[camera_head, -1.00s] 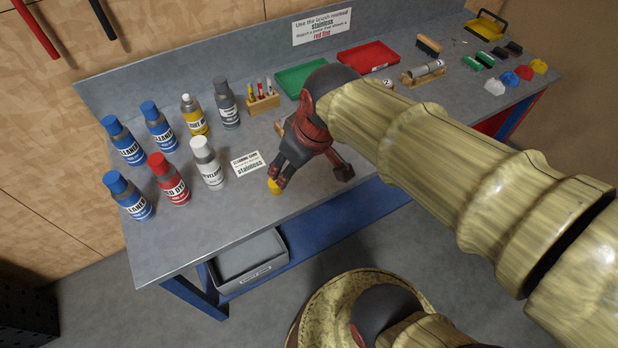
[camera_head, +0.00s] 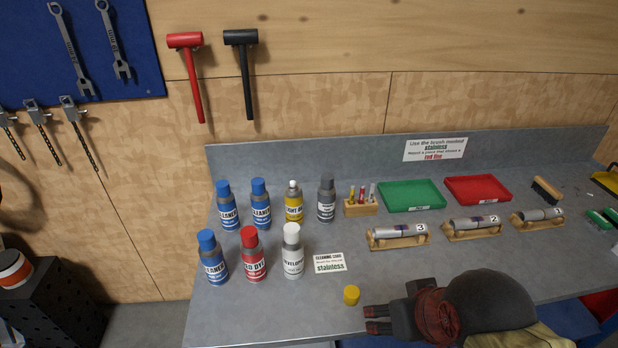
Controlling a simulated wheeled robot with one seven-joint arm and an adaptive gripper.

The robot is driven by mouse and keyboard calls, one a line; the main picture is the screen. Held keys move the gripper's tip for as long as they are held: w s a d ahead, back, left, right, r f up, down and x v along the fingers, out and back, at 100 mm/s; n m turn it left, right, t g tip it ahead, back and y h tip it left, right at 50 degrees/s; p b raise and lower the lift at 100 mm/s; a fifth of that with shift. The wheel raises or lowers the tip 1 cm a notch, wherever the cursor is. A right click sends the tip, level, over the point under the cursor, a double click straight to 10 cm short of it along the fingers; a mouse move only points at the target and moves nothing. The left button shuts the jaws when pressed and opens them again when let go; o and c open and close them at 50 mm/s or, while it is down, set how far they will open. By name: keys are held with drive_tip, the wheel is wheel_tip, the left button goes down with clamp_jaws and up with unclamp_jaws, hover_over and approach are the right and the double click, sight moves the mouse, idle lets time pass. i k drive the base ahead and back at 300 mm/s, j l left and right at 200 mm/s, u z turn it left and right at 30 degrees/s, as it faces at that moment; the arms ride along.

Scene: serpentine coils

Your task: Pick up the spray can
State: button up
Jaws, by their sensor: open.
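Several spray cans stand upright on the grey bench. The back row has two blue-capped cleaner cans (camera_head: 227,208) (camera_head: 261,205), a yellow can with a white cap (camera_head: 294,206) and a grey can (camera_head: 326,202). In front stand another blue-capped cleaner can (camera_head: 213,259), a red dye can (camera_head: 253,257) and a white developer can (camera_head: 293,254). A small yellow cylinder (camera_head: 351,295) sits near the front edge. My gripper (camera_head: 368,319) is open and empty, fingers pointing left, close to the yellow cylinder and right of the cans.
The bench (camera_head: 215,308) is bare left of the yellow cylinder. A small sign (camera_head: 330,263) lies right of the developer can. Behind are a marker block (camera_head: 361,208), a green tray (camera_head: 411,197) and a red tray (camera_head: 478,190). Metal cylinders (camera_head: 398,232) rest on wooden stands to the right.

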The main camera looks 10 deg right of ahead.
sight(294, 196)
drive_tip(key=z, duration=1.6)
drive_tip(key=u, duration=1.85)
drive_tip(key=i+z, duration=0.2)
drive_tip(key=z, duration=0.2)
drive_tip(key=i+z, duration=0.2)
drive_tip(key=z, duration=0.2)
drive_tip(key=i+j+z, duration=0.15)
drive_tip(key=z, duration=0.25)
